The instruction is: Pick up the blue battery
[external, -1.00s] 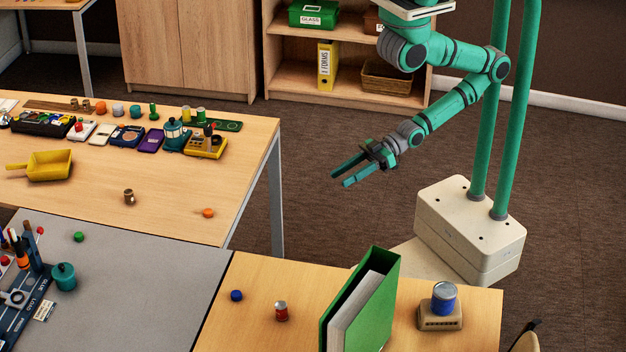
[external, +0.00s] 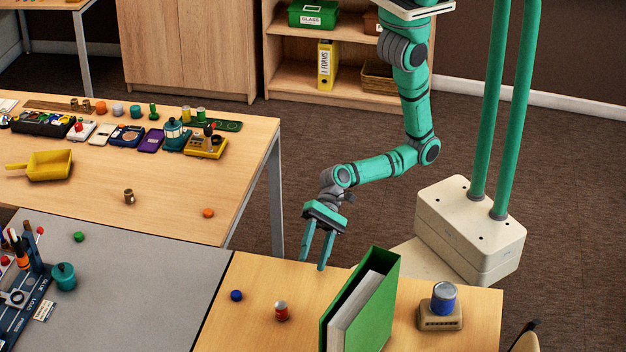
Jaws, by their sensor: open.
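A blue cylinder with a pale metallic top (external: 444,298) stands upright on a small beige and grey stand (external: 441,319) at the right of the near table; it looks like the blue battery. A small, low blue round piece (external: 236,296) lies at that table's left and looks more like a cap. My gripper (external: 313,263) is open and empty, its fingers pointing down near the far edge of the near table. It is left of the blue cylinder, with the green binder's position between them in the picture.
A green binder (external: 383,302) stands upright on the near table (external: 258,272). A small red cylinder (external: 281,311) stands left of it. A grey mat (external: 150,275) adjoins on the left. The far-left table (external: 100,208) holds a yellow scoop (external: 50,165) and several devices.

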